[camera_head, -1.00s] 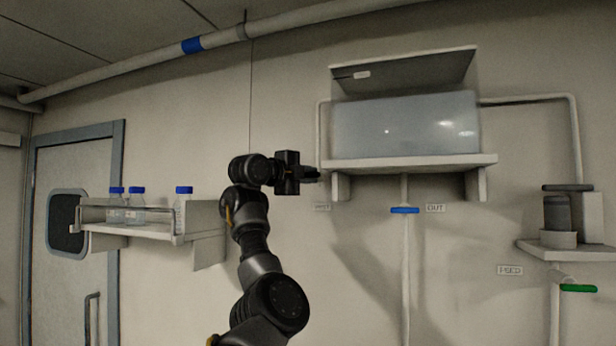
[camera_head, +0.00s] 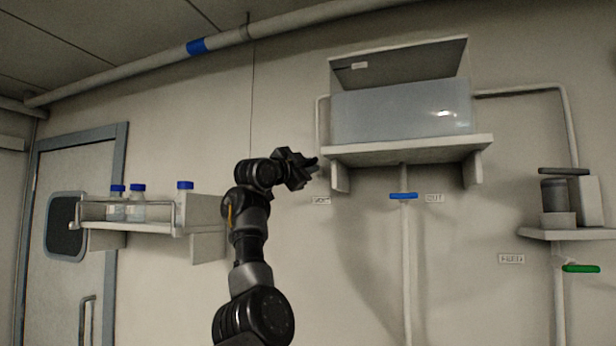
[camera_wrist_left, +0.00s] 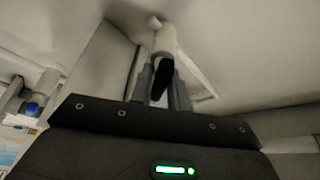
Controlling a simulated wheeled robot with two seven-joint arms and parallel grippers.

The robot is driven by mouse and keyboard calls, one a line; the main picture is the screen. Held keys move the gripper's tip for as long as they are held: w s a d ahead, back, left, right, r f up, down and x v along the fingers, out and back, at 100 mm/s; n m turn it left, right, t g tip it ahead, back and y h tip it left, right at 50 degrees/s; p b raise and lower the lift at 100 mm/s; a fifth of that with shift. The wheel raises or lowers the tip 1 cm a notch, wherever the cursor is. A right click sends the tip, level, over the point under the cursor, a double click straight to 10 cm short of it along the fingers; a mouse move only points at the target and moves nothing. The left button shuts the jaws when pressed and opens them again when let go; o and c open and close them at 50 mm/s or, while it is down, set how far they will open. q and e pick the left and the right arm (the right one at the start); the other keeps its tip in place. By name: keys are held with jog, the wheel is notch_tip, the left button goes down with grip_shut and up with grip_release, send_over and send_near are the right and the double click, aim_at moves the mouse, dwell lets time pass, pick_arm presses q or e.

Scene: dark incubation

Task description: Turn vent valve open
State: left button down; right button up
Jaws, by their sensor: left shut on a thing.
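My left gripper (camera_head: 314,164) is at the left end of the wall shelf, just above the VENT label (camera_head: 321,201). In the left wrist view its two grey fingers (camera_wrist_left: 161,92) are closed on a dark handle, the vent valve handle (camera_wrist_left: 163,76). The handle sits in front of a pale pipe end (camera_wrist_left: 164,40). In the head view the gripper hides the handle, so its angle is hard to tell there. My right gripper is not in view.
A clear-fronted chamber (camera_head: 400,112) stands on the shelf (camera_head: 410,151). A blue valve handle (camera_head: 403,196) is by the OUT label (camera_head: 434,198), and a green handle (camera_head: 581,268) is at lower right. A rack (camera_head: 150,229) with blue-capped bottles is at left.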

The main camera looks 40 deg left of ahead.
pick_arm(q)
jog(key=n, duration=0.1)
jog(key=n+y, duration=0.1)
jog(key=n+b, duration=0.1)
jog(key=shift+f+n+t, duration=0.25)
jog(key=shift+n+t, duration=0.05)
jog(key=shift+t, duration=0.1)
jog(key=n+y+b, duration=0.1)
jog(key=n+y, duration=0.1)
jog(key=n, duration=0.1)
jog(key=shift+w+n, duration=0.1)
jog(key=shift+n, duration=0.3)
jog(key=n+y, duration=0.2)
jog(key=n, duration=0.2)
jog(key=shift+r, duration=0.15)
jog(key=shift+n+y, duration=0.9)
jog(key=shift+n, duration=0.9)
jog(key=c, duration=1.4)
grip_release()
jog(key=shift+c, duration=0.2)
